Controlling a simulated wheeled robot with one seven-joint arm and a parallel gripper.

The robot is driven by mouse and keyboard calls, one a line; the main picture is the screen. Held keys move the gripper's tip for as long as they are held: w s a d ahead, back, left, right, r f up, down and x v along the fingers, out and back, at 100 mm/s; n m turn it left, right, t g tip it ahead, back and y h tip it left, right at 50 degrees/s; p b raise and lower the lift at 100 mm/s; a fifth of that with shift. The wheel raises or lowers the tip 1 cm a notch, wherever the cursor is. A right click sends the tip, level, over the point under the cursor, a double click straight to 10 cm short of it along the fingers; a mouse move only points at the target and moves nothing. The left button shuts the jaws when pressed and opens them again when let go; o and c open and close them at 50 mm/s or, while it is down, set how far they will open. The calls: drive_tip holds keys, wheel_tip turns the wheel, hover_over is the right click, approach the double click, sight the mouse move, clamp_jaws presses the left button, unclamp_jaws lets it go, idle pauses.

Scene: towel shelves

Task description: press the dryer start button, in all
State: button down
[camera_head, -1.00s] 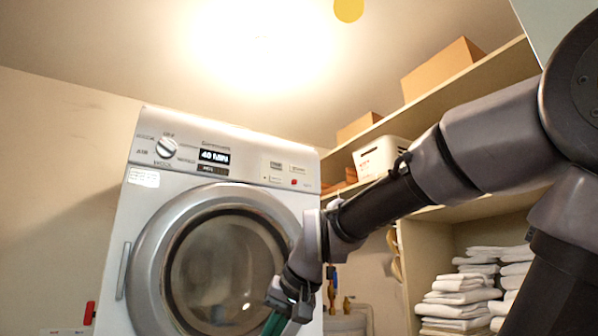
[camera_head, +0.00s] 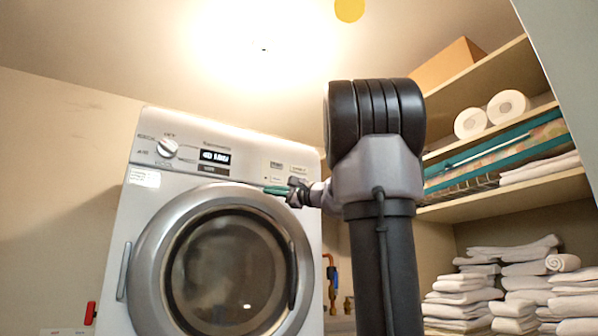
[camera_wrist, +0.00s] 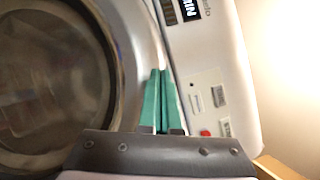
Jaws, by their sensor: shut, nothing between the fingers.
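The white dryer (camera_head: 310,240) stands at left with its round door (camera_head: 225,265) shut. Its panel has a dial (camera_head: 167,148), a display (camera_head: 214,157) and small buttons. In the wrist view a red button (camera_wrist: 206,133) sits to the right of my fingers, close to pale buttons (camera_wrist: 218,95); their labels are too small to read. My gripper (camera_head: 267,190) has its teal fingers together and empty, pointing left across the panel's lower right, where my gripper covers the red button in the head view. The fingers also show in the wrist view (camera_wrist: 158,74). Contact cannot be told.
Shelves at right hold folded white towels (camera_head: 515,285), white rolls (camera_head: 490,115) and a cardboard box (camera_head: 447,66). A handle (camera_head: 124,271) sits on the door's left side. Pipes with a brass valve (camera_head: 331,272) are right of the dryer.

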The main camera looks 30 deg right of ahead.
sight(305, 170)
drive_tip(key=s+d+r+m+t+h, duration=0.1)
drive_tip(key=d+r+m+t, duration=0.1)
drive_tip(key=d+r+t, duration=0.2)
drive_tip(key=d+r+m+t+h, duration=0.2)
drive_tip(key=d+r, duration=0.6)
drive_tip(key=d, duration=0.4)
drive_tip(key=shift+s+d+m+t, duration=0.15)
drive_tip(key=shift+s+m+t, duration=0.25)
drive_tip(key=shift+m+t, duration=0.4)
drive_tip(key=shift+w, duration=4.4)
drive_tip(key=shift+w+a, duration=0.15)
drive_tip(key=shift+a, duration=0.05)
drive_tip(key=shift+w, duration=0.3)
